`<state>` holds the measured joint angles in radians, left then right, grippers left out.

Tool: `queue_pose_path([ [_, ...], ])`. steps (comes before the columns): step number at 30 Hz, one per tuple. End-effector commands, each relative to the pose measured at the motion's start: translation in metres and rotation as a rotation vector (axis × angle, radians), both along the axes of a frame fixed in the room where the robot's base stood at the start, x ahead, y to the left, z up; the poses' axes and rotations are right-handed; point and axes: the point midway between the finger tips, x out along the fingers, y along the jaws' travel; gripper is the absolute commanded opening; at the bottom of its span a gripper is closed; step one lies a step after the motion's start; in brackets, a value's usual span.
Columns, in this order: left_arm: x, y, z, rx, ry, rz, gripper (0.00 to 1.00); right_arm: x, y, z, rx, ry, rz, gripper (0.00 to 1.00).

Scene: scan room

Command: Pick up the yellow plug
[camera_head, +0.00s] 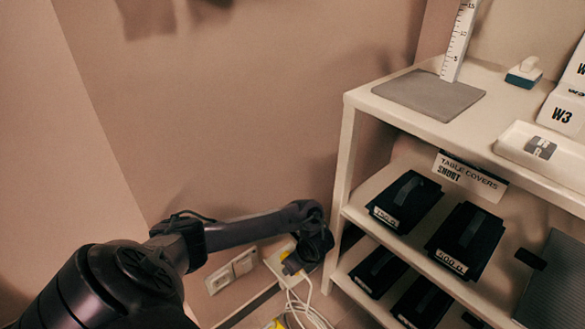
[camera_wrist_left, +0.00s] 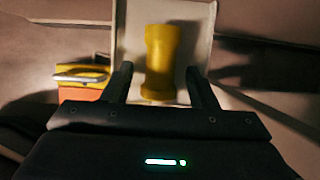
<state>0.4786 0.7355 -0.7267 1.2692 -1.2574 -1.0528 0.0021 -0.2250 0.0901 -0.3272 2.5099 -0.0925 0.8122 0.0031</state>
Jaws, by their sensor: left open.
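The yellow plug (camera_wrist_left: 161,50) stands out in the middle of the left wrist view, against a pale square plate (camera_wrist_left: 203,25). My left gripper (camera_wrist_left: 160,69) is open, with one finger to each side of the plug's lower part. Gaps show between the fingers and the plug; I cannot tell how deep it sits between them. In the head view my left gripper (camera_head: 302,263) is low by the wall, and only a small yellow patch of the plug (camera_head: 285,256) shows beside it. My right gripper is not in view.
A yellow and orange object with a metal loop (camera_wrist_left: 82,77) is close left of the gripper. Wall sockets (camera_head: 232,270) and white cables (camera_head: 308,314) are near the gripper. A white shelf unit (camera_head: 345,165) with black boxes stands right of my arm.

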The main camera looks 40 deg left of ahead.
Motion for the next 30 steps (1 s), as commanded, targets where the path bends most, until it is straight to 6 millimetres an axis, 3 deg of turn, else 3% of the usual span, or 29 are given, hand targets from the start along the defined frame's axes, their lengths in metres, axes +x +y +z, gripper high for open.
queue_pose_path([
  [3,0.000,0.000,0.001,0.000,0.000,0.000,0.51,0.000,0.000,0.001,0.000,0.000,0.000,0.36],
  [14,0.000,0.000,0.001,0.000,-0.001,0.000,0.05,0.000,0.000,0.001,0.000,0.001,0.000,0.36],
  [23,0.000,0.000,0.004,0.000,-0.001,0.000,0.05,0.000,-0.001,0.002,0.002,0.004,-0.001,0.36],
  [30,0.000,0.000,0.022,0.000,-0.001,0.000,0.05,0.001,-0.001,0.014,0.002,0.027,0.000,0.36],
])
